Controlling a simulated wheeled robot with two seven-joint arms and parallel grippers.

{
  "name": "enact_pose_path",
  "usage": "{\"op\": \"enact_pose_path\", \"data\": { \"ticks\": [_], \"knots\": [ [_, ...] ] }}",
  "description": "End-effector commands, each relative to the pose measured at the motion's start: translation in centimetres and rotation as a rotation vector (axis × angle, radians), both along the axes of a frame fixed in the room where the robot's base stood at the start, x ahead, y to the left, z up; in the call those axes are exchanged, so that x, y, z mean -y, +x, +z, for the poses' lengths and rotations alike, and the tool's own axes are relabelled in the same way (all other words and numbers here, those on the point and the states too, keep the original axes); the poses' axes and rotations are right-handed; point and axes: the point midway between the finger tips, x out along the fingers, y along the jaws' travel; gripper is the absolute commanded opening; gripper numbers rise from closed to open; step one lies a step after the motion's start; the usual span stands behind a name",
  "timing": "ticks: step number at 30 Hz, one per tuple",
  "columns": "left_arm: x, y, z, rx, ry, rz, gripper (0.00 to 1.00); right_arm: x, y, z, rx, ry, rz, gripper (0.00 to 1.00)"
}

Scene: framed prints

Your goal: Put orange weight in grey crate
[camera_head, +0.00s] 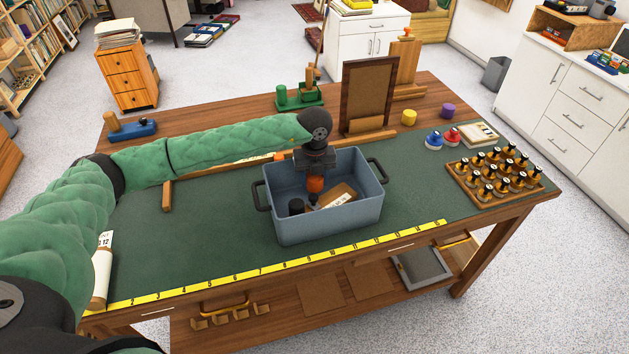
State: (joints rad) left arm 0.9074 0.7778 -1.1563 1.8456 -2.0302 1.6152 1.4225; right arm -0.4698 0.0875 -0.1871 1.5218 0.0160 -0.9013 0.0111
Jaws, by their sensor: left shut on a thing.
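The grey crate (335,219) stands open on the green mat in the middle of the workbench, with a dark handle at each end. My left gripper (315,177) points down inside the crate's opening, shut on the orange weight (315,186). The weight is upright and below the rim level in the picture. I cannot tell whether it touches the crate floor. A dark cylinder (296,206) and a brown piece with a pale label (341,199) are in the crate beside it. My right gripper is not in view.
A brown framed board (369,95) stands behind the crate. Yellow (409,117) and purple (448,110) cylinders are at the back right. A wooden rack of stamps (495,174) is at the right. A yellow ruler strip (260,269) runs along the front edge.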

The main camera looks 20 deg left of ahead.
Motion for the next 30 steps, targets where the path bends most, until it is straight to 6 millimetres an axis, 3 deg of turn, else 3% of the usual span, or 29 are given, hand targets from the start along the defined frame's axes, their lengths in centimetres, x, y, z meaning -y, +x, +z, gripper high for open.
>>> {"op": "enact_pose_path", "data": {
  "ticks": [7, 20, 21, 24, 30],
  "knots": [
    [0.0, 0.1, -1.6, 0.001, 0.000, -0.001, 0.02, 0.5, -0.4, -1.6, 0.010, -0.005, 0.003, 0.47],
    [0.0, 0.1, -1.9, 0.003, -0.001, 0.000, 0.02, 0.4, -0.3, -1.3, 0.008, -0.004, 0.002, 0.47],
    [0.0, 0.0, -2.0, 0.001, 0.000, 0.000, 0.49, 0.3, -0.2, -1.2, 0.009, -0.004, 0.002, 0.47],
    [0.0, 0.0, -2.0, 0.001, 0.000, 0.000, 0.67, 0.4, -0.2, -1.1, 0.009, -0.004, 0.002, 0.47],
    [0.0, 0.0, -2.0, 0.001, 0.000, 0.000, 0.67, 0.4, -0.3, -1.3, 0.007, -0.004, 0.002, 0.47]
  ]
}}
